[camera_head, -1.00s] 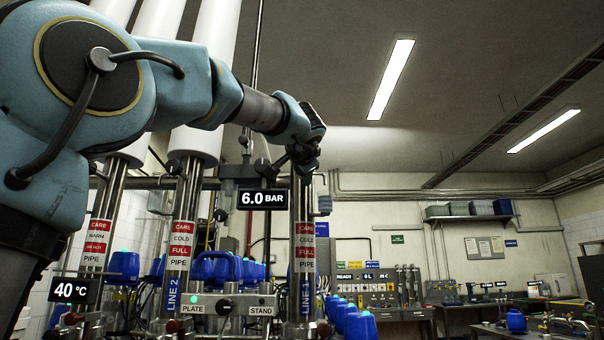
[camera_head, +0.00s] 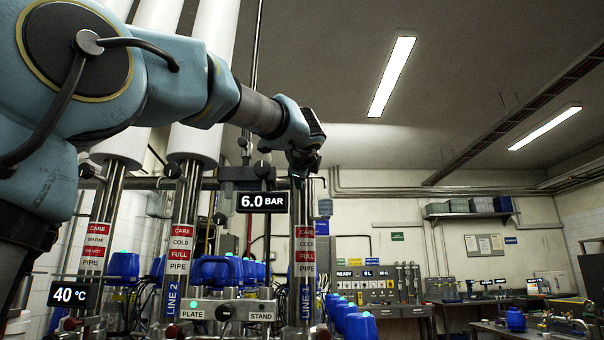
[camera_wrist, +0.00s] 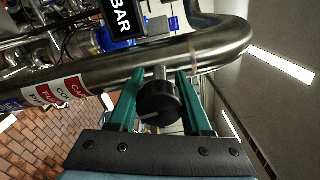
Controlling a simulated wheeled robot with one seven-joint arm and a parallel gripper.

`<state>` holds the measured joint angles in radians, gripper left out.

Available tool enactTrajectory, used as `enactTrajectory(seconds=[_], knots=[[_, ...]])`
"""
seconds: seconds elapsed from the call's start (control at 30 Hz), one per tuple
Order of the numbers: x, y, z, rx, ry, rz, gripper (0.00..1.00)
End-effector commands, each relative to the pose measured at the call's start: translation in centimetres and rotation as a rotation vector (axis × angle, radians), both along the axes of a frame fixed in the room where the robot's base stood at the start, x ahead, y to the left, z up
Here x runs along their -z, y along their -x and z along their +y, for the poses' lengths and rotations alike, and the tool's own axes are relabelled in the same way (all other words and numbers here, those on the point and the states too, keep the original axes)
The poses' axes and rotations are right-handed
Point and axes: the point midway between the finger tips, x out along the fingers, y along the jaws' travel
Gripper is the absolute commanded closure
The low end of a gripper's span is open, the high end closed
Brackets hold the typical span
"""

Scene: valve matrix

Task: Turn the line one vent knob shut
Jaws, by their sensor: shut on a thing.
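The line one vent knob (camera_wrist: 158,103) is a round black knob with a white mark on its face. It sits on a short metal stem at the steel pipe in the wrist view. My gripper (camera_wrist: 157,92) has its two teal fingers on either side of the knob, shut on it. In the head view my gripper (camera_head: 304,166) is at the top of the line 1 pipe (camera_head: 305,272) and hides the knob. The knob's white mark points toward the lower left in the wrist view; how far it is turned I cannot tell.
The 6.0 BAR display (camera_head: 262,202) hangs just left of my gripper. The line 2 pipe (camera_head: 176,275) stands further left. The space right of the pipes is open.

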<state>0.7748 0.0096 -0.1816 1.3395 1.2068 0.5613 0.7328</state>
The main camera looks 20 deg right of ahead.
Motion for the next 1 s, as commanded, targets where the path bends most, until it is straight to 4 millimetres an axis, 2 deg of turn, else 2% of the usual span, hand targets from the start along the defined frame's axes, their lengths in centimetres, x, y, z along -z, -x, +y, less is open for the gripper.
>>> enactTrajectory(seconds=[0.3, 0.87, 0.9, 1.0], knots=[[0.06, 0.03, -0.08, 0.002, -0.117, -0.053, 1.00], [0.16, 0.01, -0.07, 0.000, -0.145, -0.065, 1.00], [0.16, 0.00, -0.07, 0.000, -0.145, -0.065, 0.49], [0.14, 0.01, -0.06, 0.000, -0.144, -0.065, 0.38]])
